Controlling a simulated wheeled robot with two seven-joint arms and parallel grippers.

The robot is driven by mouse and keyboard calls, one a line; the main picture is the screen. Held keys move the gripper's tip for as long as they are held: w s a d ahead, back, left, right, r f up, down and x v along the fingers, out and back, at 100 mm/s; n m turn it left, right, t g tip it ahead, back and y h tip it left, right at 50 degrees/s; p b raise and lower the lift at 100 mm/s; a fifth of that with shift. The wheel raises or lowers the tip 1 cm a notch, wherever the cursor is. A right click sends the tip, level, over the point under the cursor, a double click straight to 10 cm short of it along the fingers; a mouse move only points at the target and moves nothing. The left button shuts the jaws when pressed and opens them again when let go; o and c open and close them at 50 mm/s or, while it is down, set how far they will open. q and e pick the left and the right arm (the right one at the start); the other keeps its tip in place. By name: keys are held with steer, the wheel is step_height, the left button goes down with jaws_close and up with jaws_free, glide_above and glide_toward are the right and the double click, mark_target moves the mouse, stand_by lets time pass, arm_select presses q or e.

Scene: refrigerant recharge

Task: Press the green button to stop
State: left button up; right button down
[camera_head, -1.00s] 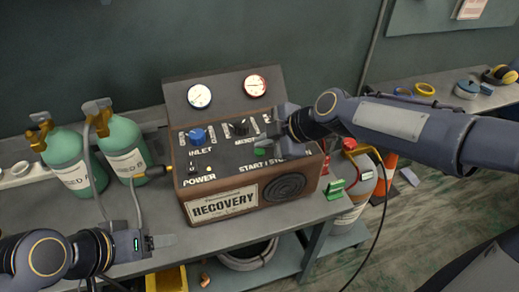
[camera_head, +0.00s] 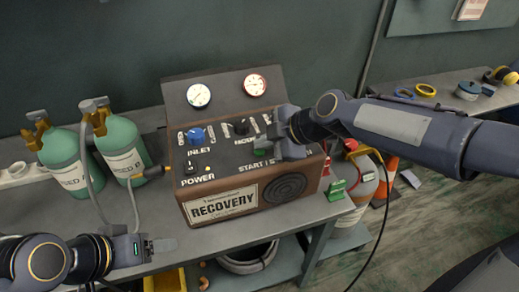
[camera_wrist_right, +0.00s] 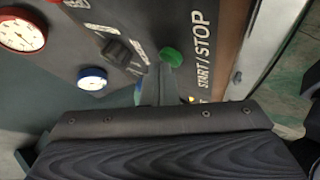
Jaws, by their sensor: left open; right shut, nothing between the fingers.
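The recovery machine (camera_head: 245,172) stands on the bench with its sloped control panel facing me. In the right wrist view the green button (camera_wrist_right: 172,57) sits beside the START/STOP lettering (camera_wrist_right: 200,50). My right gripper (camera_wrist_right: 160,80) is shut and empty, its fingertips right at the lower edge of the button. I cannot tell whether they touch it. In the head view the right gripper (camera_head: 291,148) is over the panel's right side and hides the button. My left gripper (camera_head: 160,246) is open and empty near the bench front, left of the machine.
Two green cylinders (camera_head: 122,150) with hoses stand left of the machine. A blue INLET knob (camera_head: 196,137) and a black knob (camera_head: 240,127) rise from the panel. A grey tank (camera_head: 365,190) stands right of the bench. Two gauges (camera_head: 255,84) top the machine.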

mark_target(264, 152)
steer(key=shift+f, duration=0.15)
stand_by(0.3)
steer(key=shift+r, duration=0.6)
steer(key=shift+r, duration=0.1)
step_height(264, 152, up, 6)
steer(key=p, duration=0.3)
stand_by(0.3)
